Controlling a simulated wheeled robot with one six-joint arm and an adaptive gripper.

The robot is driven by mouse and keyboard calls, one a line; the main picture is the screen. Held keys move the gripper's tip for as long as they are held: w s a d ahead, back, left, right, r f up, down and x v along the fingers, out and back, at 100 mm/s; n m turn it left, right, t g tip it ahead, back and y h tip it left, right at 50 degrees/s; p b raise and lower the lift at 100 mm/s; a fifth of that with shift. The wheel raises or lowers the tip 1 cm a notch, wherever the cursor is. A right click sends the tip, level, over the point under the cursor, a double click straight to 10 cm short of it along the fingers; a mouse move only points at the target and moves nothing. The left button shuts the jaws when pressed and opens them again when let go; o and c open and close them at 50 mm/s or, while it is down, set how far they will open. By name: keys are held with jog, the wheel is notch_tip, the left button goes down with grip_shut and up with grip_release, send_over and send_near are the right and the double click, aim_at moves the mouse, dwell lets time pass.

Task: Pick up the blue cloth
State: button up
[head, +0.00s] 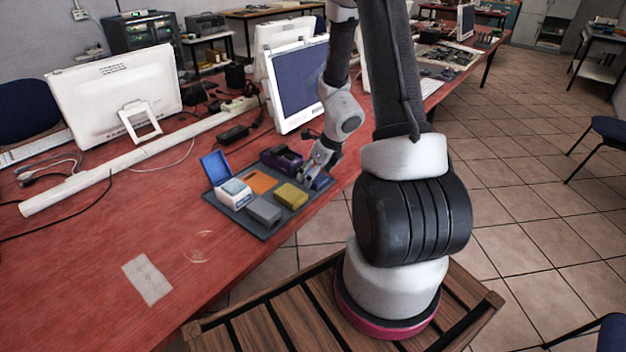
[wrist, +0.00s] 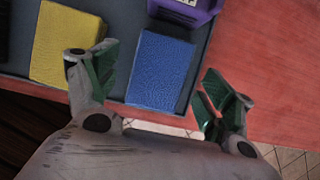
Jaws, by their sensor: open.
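The blue cloth (wrist: 161,72) is a flat, textured blue rectangle on a dark grey tray (wrist: 121,13). In the head view the blue cloth (head: 321,183) shows only in part at the tray's right edge, beside my gripper (head: 318,162). In the wrist view my gripper (wrist: 158,82) is open and empty, with one finger on each side of the cloth's near part. Whether the fingers touch the tray, I cannot tell.
A yellow block (head: 291,196) lies left of the cloth and a purple holder (head: 281,160) stands behind it. The tray also holds a grey block (head: 263,211), an orange piece (head: 258,181), a white box (head: 234,192) and a blue upright piece (head: 216,168). A monitor (head: 297,85) stands behind.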

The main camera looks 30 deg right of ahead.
jog(key=shift+w+f, duration=0.15)
jog(key=shift+f, duration=0.25)
jog(key=c, duration=1.1)
jog(key=shift+a+r, duration=0.1)
notch_tip(320, 180, up, 10)
